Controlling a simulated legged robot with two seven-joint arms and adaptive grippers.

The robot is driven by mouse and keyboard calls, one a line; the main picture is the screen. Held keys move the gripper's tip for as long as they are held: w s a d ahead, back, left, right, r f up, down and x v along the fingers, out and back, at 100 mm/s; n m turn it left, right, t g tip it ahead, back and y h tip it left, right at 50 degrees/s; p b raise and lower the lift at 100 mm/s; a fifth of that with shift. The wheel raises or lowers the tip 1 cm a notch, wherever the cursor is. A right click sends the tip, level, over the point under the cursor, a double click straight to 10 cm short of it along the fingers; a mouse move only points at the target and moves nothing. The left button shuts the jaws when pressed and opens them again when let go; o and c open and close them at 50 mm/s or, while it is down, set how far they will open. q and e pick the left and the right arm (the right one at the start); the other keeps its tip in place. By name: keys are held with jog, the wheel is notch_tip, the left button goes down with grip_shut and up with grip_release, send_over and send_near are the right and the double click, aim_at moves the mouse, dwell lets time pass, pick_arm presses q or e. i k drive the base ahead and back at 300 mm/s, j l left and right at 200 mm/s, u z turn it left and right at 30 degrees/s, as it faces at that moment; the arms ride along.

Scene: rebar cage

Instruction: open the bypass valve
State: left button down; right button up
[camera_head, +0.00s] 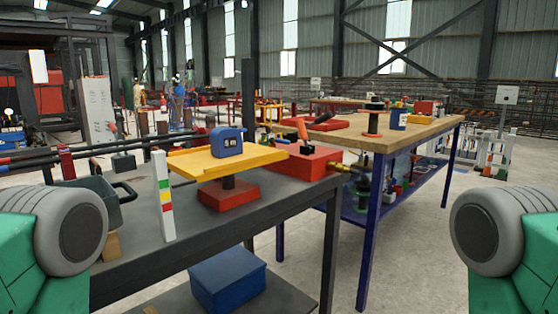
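A red block (301,161) sits at the right end of the dark table, with an orange lever (302,129) standing up from it at a slight tilt. A brass fitting (339,167) sticks out of its right side. It looks like a valve, but no label shows whether it is the bypass valve. Parts of my green arms with grey round joints show at the left and right edges. Neither gripper is in the picture.
The dark table (268,207) carries a blue tape measure (227,142) on a yellow plate (188,165), a striped upright post (163,196) and a dark bin (92,190). A wooden-topped blue workbench (413,137) stands behind. Open floor lies to the right.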

aim_at(279, 141)
jog(key=i+l, duration=0.2)
jog(key=l, duration=0.15)
jog(key=i+l+u, duration=0.15)
jog(key=l, duration=0.25)
jog(key=i+l, duration=0.2)
jog(key=l, duration=0.15)
jog(key=i+l+u, duration=0.15)
jog(key=l, duration=0.25)
